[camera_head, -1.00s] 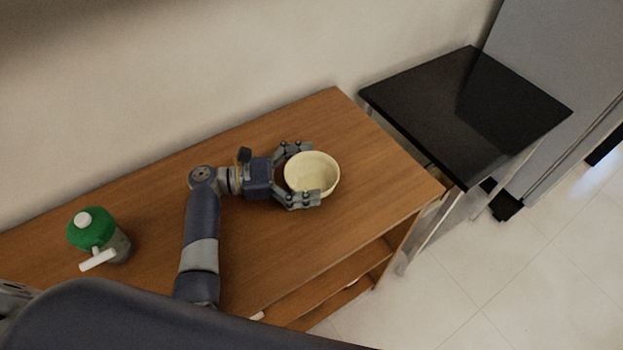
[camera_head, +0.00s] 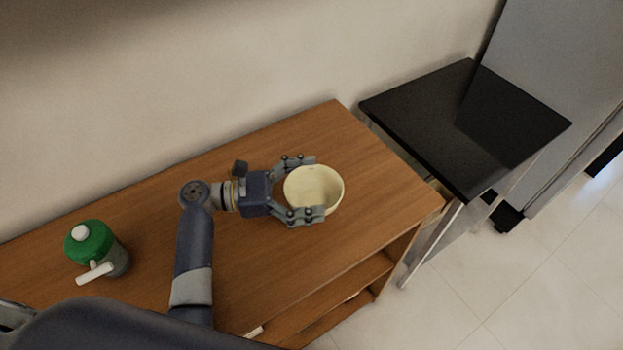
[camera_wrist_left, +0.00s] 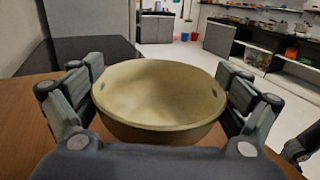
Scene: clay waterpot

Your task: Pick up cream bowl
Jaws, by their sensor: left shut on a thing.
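The cream bowl (camera_head: 316,188) is upright over the right part of the wooden cabinet top. My left gripper (camera_head: 312,188) reaches it from the left, with one finger on its far side and one on its near side. The gripper is shut on the bowl. In the left wrist view the bowl (camera_wrist_left: 160,98) fills the space between the two fingers of the left gripper (camera_wrist_left: 160,92). I cannot tell for sure whether the bowl's base touches the wood.
The wooden cabinet top (camera_head: 355,140) is mostly bare around the bowl. A green-topped container with a white handle (camera_head: 92,243) stands at its left end. A black-topped table (camera_head: 430,105) stands beyond the right end. A wall runs behind.

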